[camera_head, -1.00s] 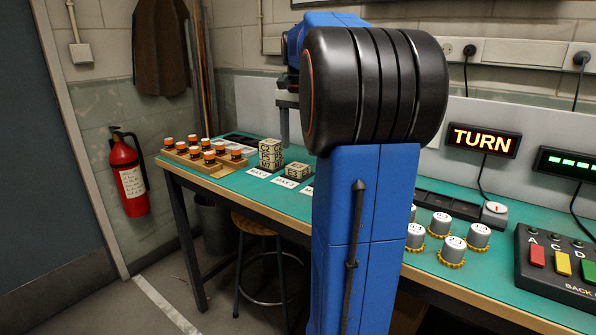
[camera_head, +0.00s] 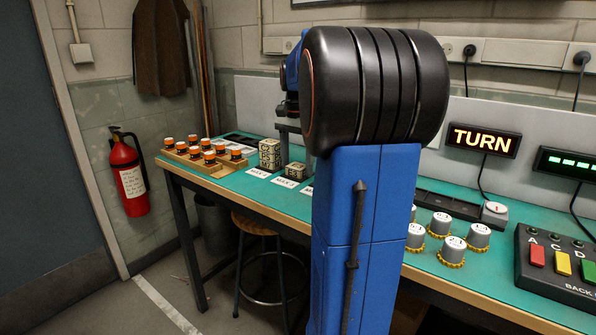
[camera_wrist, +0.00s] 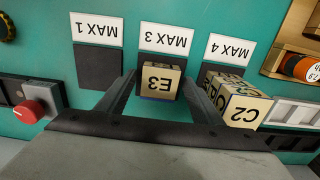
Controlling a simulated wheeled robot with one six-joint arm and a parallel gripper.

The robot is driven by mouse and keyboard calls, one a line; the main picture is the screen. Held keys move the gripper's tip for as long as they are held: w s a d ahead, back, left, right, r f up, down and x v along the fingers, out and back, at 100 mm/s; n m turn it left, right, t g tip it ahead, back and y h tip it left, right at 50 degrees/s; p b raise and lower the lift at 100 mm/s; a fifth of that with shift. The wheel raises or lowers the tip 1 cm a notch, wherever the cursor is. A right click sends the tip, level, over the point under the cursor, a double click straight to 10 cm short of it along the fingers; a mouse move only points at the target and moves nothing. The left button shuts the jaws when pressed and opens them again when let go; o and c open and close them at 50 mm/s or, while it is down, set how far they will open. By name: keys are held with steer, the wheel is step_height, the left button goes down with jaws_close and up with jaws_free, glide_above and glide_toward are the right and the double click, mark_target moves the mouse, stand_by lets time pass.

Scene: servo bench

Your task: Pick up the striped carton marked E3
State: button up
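The striped carton marked E3 (camera_wrist: 161,82) sits on the dark pad by the MAX 3 label; its lettering appears upside down in the wrist view. In the head view this carton (camera_head: 295,170) stands right of a taller carton stack. My gripper (camera_wrist: 159,78) is open, with one finger on each side of E3 in the wrist view. Gaps show between the fingers and the carton, and I cannot tell how far the fingertips are above the pad. In the head view my gripper (camera_head: 284,144) is over the cartons, partly hidden behind my arm.
The stack topped by carton C2 (camera_wrist: 243,111) stands close beside one finger, at MAX 4. The pad at MAX 1 (camera_wrist: 98,67) is empty. A red button (camera_wrist: 29,111) is at the left. A wooden tray of orange-topped jars (camera_head: 210,168) is at the bench's left end.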

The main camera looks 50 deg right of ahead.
steer(key=c, duration=0.8)
steer(key=shift+c, duration=0.3)
